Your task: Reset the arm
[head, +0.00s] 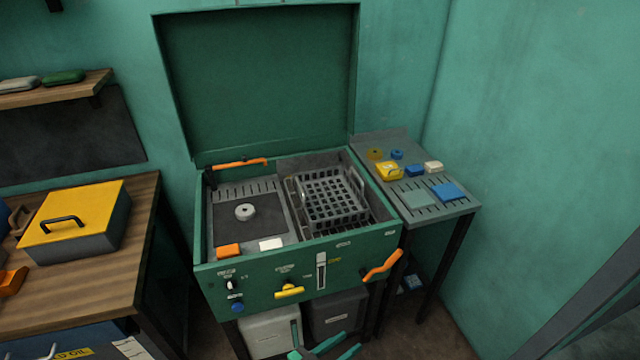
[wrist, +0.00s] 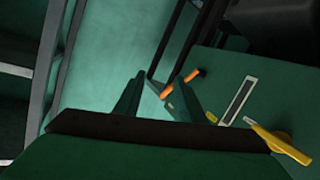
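My gripper (head: 325,345) shows at the bottom of the head view, low in front of the green machine (head: 300,262). Its two teal fingers are spread apart with nothing between them. In the wrist view my gripper (wrist: 155,98) also shows its two fingers apart and empty. The machine's front panel fills the right of the wrist view, with a yellow handle (wrist: 278,143) and an orange handle (wrist: 182,88). My gripper touches nothing that I can see.
The machine's lid (head: 260,85) stands open, with a wire basket (head: 332,200) inside. A side table (head: 440,208) with small parts stands right. A wooden bench (head: 85,285) with a yellow-lidded box (head: 78,220) stands left. Bins (head: 270,332) sit under the machine. Floor at lower right is clear.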

